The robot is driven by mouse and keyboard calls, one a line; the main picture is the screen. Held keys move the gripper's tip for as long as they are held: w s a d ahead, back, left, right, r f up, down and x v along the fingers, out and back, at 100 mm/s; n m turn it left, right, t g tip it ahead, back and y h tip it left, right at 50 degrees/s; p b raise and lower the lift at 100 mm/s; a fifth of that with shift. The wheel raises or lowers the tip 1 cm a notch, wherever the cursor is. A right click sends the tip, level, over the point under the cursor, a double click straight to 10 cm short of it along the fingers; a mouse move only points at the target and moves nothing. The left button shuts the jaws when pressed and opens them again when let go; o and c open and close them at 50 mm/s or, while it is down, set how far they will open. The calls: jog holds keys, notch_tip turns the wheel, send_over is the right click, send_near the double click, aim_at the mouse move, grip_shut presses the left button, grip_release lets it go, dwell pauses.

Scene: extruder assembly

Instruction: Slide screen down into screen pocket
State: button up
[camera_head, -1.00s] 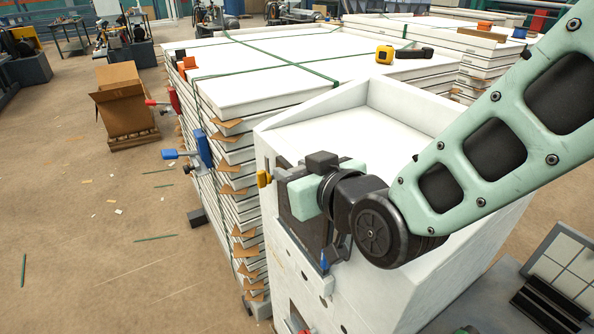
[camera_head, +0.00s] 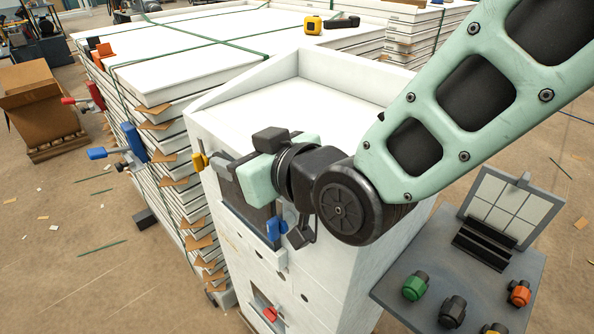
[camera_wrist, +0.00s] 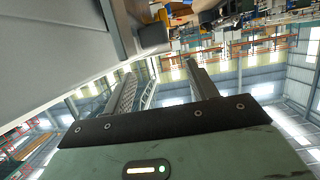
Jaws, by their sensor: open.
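My gripper (camera_head: 222,170) is at the upper front of the white machine (camera_head: 330,190). It points left in the head view. The wrist view shows its two fingers (camera_wrist: 155,85) spread apart, with nothing visible between them. A dark grey plate (camera_head: 262,214) shows in the machine's front just below my gripper. It may be the screen or part of its pocket; I cannot tell which. My gripper and wrist hide the upper part of this area. A framed panel with a light grid (camera_head: 518,205) stands upright at a black slotted holder (camera_head: 484,245) on the right.
A grey side table (camera_head: 400,290) holds green, black and orange knobs. Strapped white panel stacks (camera_head: 190,60) stand behind and left, with clamps on their edge.

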jog(key=b+v, duration=0.2)
jog(key=v, duration=0.6)
jog(key=shift+f, duration=0.1)
jog(key=shift+b+v, duration=2.75)
jog(key=shift+b, duration=0.2)
